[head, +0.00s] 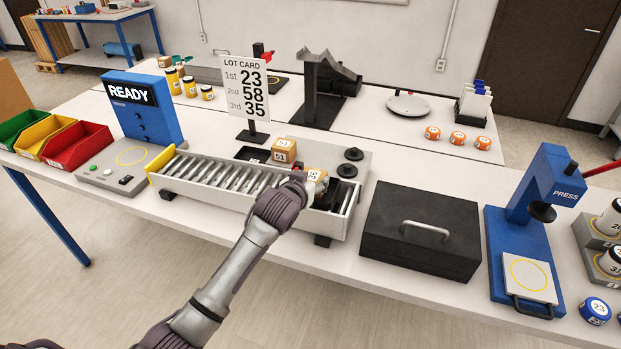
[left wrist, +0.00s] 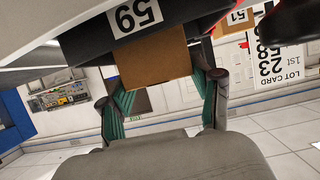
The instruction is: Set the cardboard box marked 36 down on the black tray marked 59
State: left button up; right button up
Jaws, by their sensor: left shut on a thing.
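The cardboard box (head: 313,175) with a sideways label that looks like 36 is at the right end of the roller conveyor. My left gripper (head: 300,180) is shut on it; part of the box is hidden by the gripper. In the left wrist view the box (left wrist: 153,62) is between the green-padded fingers (left wrist: 165,100). The black tray marked 59 (left wrist: 95,42) is right beside the box there, its label facing the camera; I cannot tell whether they touch. In the head view a dark tray part (head: 329,196) shows near the gripper. My right gripper is not in view.
Another cardboard box marked 51 (head: 283,150) sits by a black tray (head: 250,154) behind the rollers (head: 222,180). A lot card (head: 247,90) stands behind. Black round knobs (head: 347,170) are close on the right. A black case (head: 420,230) is farther right.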

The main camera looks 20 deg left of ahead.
pick_arm(q)
jog(key=shift+f, duration=0.25)
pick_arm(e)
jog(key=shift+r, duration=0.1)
pick_arm(q)
jog(key=o, duration=0.9)
jog(key=shift+o, duration=1.4)
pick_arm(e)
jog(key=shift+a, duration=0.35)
pick_arm(q)
jog(key=shift+s, duration=0.1)
jog(key=b+v, duration=0.2)
jog(key=v, duration=0.9)
jog(key=shift+s+r, duration=0.15)
jog(key=shift+s, duration=0.25)
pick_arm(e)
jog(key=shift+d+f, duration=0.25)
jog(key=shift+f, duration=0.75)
